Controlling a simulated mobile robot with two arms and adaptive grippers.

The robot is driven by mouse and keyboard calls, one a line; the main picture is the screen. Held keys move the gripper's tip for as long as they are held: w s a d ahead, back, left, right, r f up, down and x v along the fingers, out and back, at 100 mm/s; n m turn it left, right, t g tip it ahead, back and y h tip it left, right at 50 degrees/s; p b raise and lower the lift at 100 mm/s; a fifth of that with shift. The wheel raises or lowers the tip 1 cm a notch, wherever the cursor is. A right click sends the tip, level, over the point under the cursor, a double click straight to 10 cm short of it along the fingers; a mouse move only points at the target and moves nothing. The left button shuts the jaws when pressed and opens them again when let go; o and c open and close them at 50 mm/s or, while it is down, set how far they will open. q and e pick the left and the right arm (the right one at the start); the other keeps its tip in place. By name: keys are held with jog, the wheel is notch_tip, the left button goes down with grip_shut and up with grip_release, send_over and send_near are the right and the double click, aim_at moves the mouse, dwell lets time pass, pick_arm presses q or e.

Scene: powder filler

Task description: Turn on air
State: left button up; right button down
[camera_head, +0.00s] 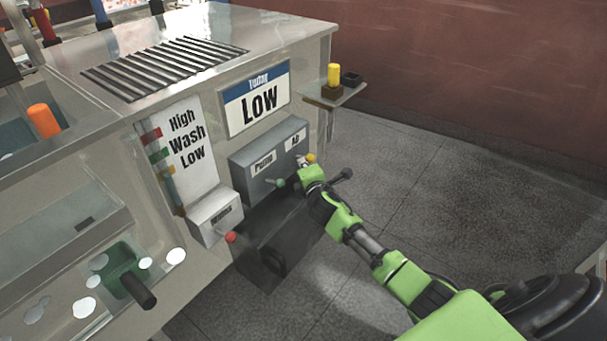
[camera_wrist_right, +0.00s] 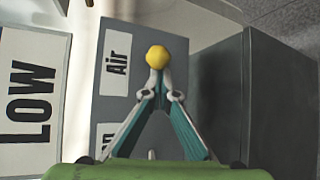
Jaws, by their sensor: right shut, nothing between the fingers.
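The grey control box (camera_head: 265,150) on the machine's front carries two labels, the right one small in the head view. The wrist view reads it as the "Air" label (camera_wrist_right: 115,62). A yellow ball knob (camera_head: 311,158) sits by this label; it also shows in the wrist view (camera_wrist_right: 157,57). My green right gripper (camera_head: 302,176) is at the box, just below the yellow knob. In the wrist view its fingertips (camera_wrist_right: 158,86) meet at the knob's lower edge, shut with nothing between them. Whether they touch the knob I cannot tell. My left gripper is not in view.
A green-tipped switch (camera_head: 279,182) sits left of the gripper on the same box. A smaller box with a red knob (camera_head: 231,237) is lower left. A dark box (camera_head: 275,245) stands below. A "LOW" sign (camera_head: 258,101) hangs above. Open floor (camera_head: 430,175) lies right.

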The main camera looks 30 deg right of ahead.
jog(key=v, duration=1.2)
dwell(0.3)
